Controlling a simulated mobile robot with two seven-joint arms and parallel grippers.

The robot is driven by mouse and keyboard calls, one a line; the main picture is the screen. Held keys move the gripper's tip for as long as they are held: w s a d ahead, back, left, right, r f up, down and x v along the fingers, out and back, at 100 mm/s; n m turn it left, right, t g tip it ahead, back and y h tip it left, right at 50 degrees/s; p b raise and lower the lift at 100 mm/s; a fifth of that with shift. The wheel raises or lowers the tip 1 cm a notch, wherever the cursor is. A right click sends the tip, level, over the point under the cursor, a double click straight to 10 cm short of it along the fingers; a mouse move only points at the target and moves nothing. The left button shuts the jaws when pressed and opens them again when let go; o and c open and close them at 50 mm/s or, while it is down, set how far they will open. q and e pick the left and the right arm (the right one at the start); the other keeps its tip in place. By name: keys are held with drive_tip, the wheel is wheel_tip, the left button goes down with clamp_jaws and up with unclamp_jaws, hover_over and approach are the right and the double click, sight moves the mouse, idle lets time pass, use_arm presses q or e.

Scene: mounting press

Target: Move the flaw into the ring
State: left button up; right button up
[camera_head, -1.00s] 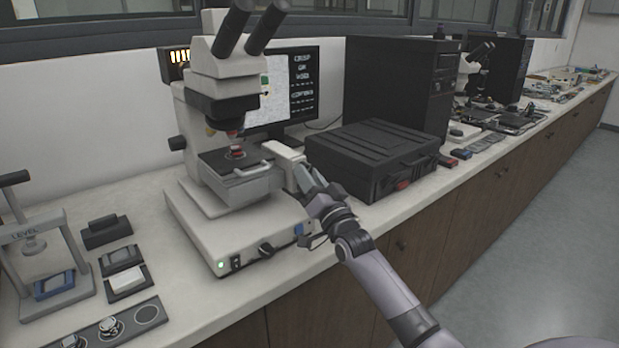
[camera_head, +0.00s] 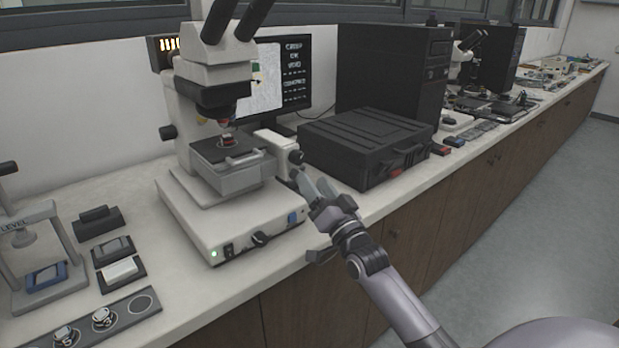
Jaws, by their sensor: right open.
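The white microscope (camera_head: 182,110) stands on the bench with a small mounted sample (camera_head: 226,141) on its dark stage (camera_head: 205,152). A monitor (camera_head: 294,80) behind it shows a pale picture at left and white text on black at right. The flaw and the ring are too small to make out on it. A dark round knob (camera_head: 296,157) sticks out at the right end of the white stage housing (camera_head: 270,143). My right gripper (camera_head: 304,180) is open just below and right of this knob, apparently empty and apart from it. My left gripper is out of view.
A black case (camera_head: 365,145) sits close right of my right gripper, with a black computer tower (camera_head: 392,75) behind it. A levelling press (camera_head: 30,240) and a sample strip (camera_head: 90,322) stand at left. The front bench edge is clear below the microscope.

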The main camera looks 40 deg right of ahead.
drive_tip(key=shift+s+f, duration=0.1)
drive_tip(key=shift+s, duration=0.2)
drive_tip(key=shift+c, duration=0.3)
